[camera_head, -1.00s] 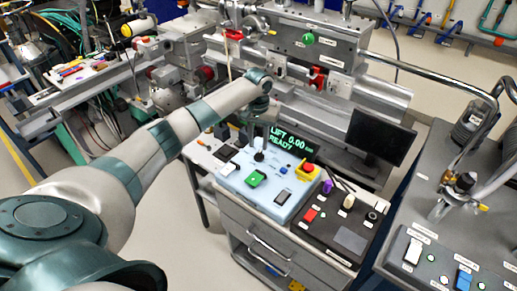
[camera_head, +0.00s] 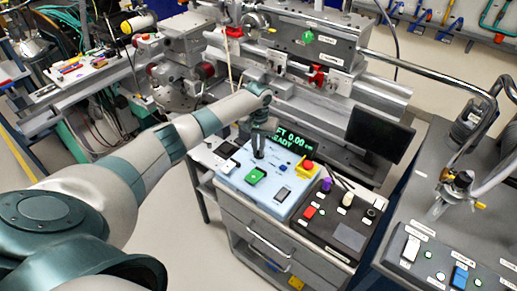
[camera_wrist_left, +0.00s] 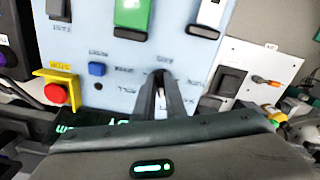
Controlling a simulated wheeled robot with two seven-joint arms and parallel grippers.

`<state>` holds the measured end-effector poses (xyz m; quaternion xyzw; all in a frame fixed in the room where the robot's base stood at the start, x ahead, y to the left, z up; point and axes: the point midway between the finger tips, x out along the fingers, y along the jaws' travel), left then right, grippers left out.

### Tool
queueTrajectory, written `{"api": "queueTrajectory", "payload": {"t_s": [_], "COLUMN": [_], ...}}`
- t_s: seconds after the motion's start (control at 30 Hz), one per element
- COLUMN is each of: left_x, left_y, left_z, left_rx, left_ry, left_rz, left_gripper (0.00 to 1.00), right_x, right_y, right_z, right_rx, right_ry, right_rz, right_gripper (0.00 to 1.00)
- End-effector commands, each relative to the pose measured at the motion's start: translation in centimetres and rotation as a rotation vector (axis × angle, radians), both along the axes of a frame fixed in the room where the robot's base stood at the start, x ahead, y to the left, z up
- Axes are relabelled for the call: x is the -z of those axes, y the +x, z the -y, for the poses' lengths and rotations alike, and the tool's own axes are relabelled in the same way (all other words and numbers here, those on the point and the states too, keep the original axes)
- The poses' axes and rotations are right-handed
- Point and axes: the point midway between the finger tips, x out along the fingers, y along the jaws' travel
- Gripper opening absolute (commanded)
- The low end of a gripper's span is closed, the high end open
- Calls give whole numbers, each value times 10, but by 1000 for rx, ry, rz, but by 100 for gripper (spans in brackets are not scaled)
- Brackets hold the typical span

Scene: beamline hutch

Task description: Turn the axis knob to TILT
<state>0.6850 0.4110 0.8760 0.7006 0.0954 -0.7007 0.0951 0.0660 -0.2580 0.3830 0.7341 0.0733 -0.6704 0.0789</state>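The light blue control box (camera_head: 236,177) stands on the bench, with a green display (camera_head: 290,139) that reads 0.00 mm, its left letters covered. My left gripper (camera_head: 258,153) points down at the box just in front of the display, where the axis knob is mostly hidden by the fingers. In the left wrist view my gripper's two dark fingers (camera_wrist_left: 161,88) stand close together, with a small pale mark between them. Whether they touch the knob I cannot tell. Small labels surround the fingertips there. My right gripper is out of view.
On the box are a green switch (camera_head: 256,176), a dark rocker (camera_head: 282,194) and a red button on a yellow guard (camera_head: 307,167). A black panel (camera_head: 319,228) adjoins it at right. A dark monitor (camera_head: 379,136) stands behind, with beamline rails beyond.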

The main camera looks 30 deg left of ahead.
Motion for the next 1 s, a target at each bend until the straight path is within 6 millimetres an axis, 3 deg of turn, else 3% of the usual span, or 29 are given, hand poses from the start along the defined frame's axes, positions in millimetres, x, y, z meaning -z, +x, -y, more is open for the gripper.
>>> {"api": "queueTrajectory", "payload": {"t_s": [0.47, 1.0], "left_x": [-2, -1], "left_y": [0, 0], "left_z": [-1, -4], "left_rx": [91, 487], "left_ry": [-1, 0], "left_rz": [0, 0], "left_gripper": [0, 0], "right_x": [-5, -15], "right_y": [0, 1], "right_z": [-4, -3], "right_rx": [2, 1], "right_ry": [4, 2], "right_rz": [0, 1], "right_gripper": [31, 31]}}
